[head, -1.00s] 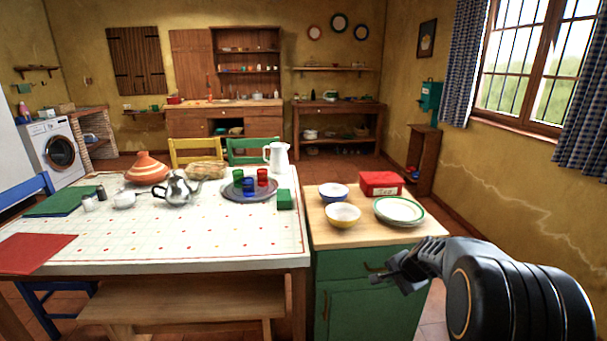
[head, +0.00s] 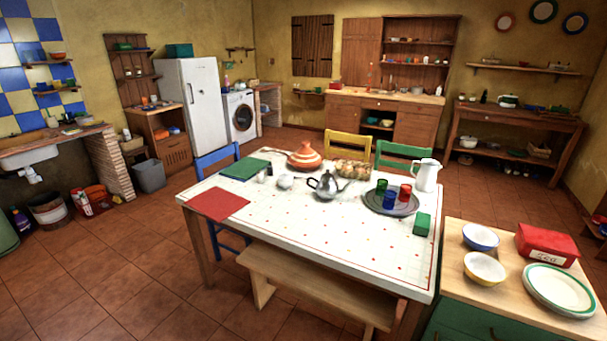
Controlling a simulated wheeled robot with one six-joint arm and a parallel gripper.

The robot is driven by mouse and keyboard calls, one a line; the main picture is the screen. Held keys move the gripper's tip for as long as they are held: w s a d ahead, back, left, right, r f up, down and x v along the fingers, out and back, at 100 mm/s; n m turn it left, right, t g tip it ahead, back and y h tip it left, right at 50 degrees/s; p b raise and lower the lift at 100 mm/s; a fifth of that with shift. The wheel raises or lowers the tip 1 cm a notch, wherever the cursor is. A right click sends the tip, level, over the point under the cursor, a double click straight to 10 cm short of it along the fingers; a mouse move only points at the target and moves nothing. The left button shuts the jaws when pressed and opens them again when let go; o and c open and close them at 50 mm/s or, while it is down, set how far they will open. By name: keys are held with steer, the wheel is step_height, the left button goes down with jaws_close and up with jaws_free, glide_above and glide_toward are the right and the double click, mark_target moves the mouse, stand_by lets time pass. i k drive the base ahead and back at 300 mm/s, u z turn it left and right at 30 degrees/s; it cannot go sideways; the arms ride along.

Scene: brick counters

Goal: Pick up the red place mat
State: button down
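The red place mat (head: 218,204) lies flat at the near left corner of the white patterned table (head: 310,244) in the head view. Nothing stands on it. A green place mat (head: 245,168) lies behind it, apart from it, at the table's left side. My gripper is outside the view, so its state is hidden.
A wooden bench (head: 306,287) stands along the table's near side and a blue chair (head: 217,158) at its left. A teapot (head: 325,185), a tagine (head: 305,156) and a tray with glasses (head: 391,203) stand on the table. The tiled floor at left is open.

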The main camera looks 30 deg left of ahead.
mark_target(218, 204)
steer(key=u, duration=1.75)
steer(key=i, duration=1.5)
steer(key=u, duration=1)
steer(key=i, duration=1.15)
steer(key=u, duration=0.9)
